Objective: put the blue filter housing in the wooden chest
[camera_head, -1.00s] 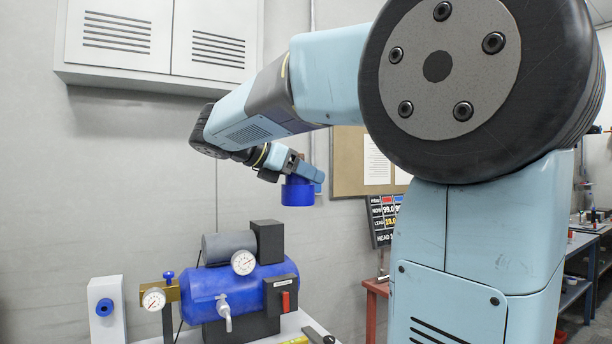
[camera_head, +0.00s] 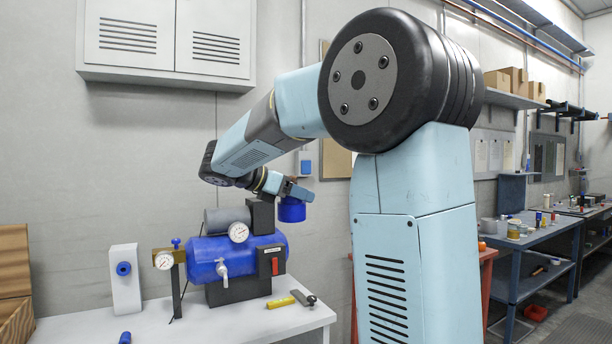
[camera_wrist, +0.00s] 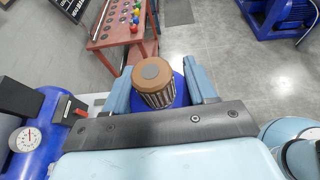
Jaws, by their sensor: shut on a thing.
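The blue filter housing (camera_head: 292,211) is a short blue cylinder held in the air by my gripper (camera_head: 290,192), right of the blue tank. In the wrist view, my gripper (camera_wrist: 162,90) has a finger on each side of the housing (camera_wrist: 181,92). A pleated filter with a brown cap shows there and hides much of the blue. The wooden chest (camera_head: 14,262) is at the left edge in the head view, its lid raised. It is partly cut off and its inside is hidden.
A blue tank (camera_head: 208,256) with gauges stands on the white bench (camera_head: 165,322), between housing and chest. A white block (camera_head: 125,280), a small blue cylinder (camera_head: 125,338) and a yellow-handled tool (camera_head: 281,302) are also there. A wall cabinet (camera_head: 165,40) hangs above.

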